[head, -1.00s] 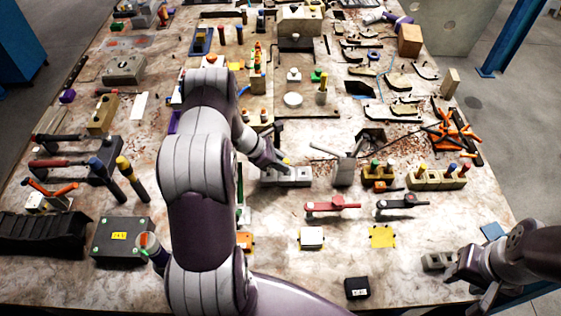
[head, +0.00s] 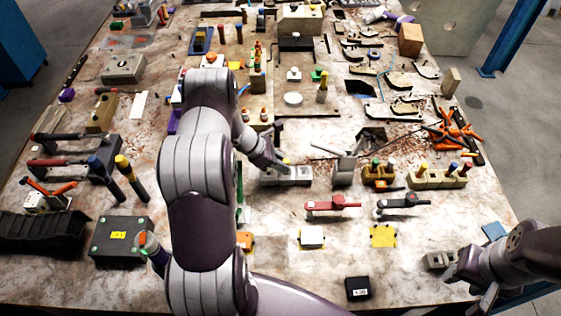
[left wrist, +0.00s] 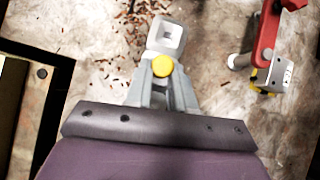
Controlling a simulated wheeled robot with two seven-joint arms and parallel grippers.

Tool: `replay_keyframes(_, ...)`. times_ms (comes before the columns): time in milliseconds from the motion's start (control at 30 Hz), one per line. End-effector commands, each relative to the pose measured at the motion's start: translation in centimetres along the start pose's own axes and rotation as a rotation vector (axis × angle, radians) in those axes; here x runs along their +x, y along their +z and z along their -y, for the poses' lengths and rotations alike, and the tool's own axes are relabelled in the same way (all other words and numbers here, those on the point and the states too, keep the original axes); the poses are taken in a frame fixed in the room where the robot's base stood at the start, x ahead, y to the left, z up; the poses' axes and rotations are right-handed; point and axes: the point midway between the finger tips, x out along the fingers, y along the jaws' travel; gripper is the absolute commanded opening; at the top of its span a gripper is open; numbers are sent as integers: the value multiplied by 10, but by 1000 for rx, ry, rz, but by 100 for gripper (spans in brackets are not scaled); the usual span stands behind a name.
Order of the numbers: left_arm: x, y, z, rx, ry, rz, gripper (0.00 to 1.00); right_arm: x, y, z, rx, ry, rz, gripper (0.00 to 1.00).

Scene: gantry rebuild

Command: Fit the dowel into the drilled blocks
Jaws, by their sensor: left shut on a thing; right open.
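My left gripper (head: 282,163) is over the row of grey drilled blocks (head: 298,174) near the table's middle. In the left wrist view, the left gripper (left wrist: 163,80) is shut on a dowel whose round yellow end (left wrist: 162,66) faces the camera. A grey block with a square-looking hole (left wrist: 166,22) shows just beyond the fingers. The dowel's lower end is hidden, so I cannot tell whether it is in a hole. My right gripper (head: 470,288) is open at the lower right, beside another small grey block (head: 438,261).
A grey fixture (head: 345,170) stands just right of the blocks, with yellowish peg blocks (head: 440,178) further right. Red (head: 332,205) and dark (head: 396,204) handled clamps lie in front. A black box (head: 358,288) is near the front edge. Bare table lies between it and the right gripper.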

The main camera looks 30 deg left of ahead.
Motion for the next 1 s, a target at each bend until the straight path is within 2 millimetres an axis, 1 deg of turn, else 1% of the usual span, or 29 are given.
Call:
replay_keyframes(800,10,-8,0,0,0,0,0,12,1,0,0,0,0,43)
replay_keyframes(1000,10,-8,0,0,0,0,0,11,1,0,0,0,0,43)
